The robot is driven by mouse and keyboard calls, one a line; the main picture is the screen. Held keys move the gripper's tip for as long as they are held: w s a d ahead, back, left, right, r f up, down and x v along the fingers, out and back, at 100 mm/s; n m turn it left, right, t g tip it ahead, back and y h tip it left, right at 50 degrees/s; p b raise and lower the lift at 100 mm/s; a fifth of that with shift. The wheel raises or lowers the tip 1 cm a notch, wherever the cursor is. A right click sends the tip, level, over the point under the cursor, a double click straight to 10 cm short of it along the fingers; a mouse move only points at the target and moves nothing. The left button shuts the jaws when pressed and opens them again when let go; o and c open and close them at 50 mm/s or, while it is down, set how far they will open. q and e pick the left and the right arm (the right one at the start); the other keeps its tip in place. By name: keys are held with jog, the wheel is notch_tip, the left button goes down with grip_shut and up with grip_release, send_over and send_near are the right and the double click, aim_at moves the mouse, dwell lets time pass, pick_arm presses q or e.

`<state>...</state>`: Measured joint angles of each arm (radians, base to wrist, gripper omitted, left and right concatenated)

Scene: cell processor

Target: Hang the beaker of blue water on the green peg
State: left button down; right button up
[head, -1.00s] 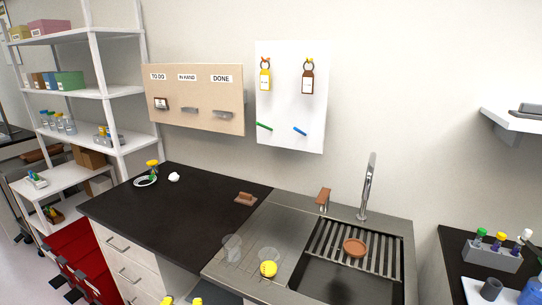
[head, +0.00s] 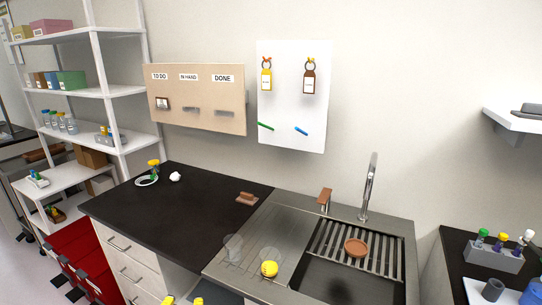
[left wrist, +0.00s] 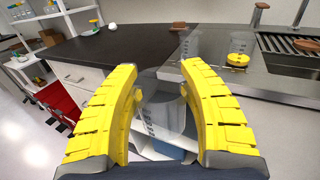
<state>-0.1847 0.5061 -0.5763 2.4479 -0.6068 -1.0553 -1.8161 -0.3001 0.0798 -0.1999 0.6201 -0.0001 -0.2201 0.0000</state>
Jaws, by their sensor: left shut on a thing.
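The green peg (head: 265,126) sticks out of the white wall board (head: 290,142) at its lower left. My left gripper (head: 183,301) shows only its yellow fingertips at the bottom edge of the head view. In the left wrist view my left gripper (left wrist: 158,82) is shut on a clear beaker (left wrist: 163,115) with grey marks. A bluish tint shows low behind or in this beaker; I cannot tell which. The held beaker is in front of the counter, apart from the peg. My right gripper is not in view.
A blue peg (head: 301,131) is right of the green one, with two hanging bottles above. An empty-looking clear beaker (head: 232,248) and one with a yellow thing (head: 268,268) stand on the drainboard. A tap (head: 370,185) rises behind the sink.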

pick_arm(q)
jog(key=w+d+r, duration=0.3)
jog(key=w+r, duration=0.4)
jog(key=r, duration=0.2)
jog(key=w+d+r+n+y, duration=0.1)
jog(key=w+d+r, duration=0.45)
jog(key=w, duration=0.35)
jog(key=w+d+r+y, duration=0.1)
jog(key=w+d+r, duration=0.45)
jog(key=w, duration=0.25)
jog(key=w+d+r+n+y, duration=0.1)
jog(key=w+d+r, duration=0.3)
jog(key=w+d, duration=0.4)
jog(key=w+a+f+n+g+y, duration=0.2)
jog(key=w+f+n+y, duration=0.1)
jog(key=w+f+y, duration=0.2)
jog(key=shift+f, duration=0.75)
notch_tip(320, 180, down, 20)
jog(key=shift+r, duration=0.2)
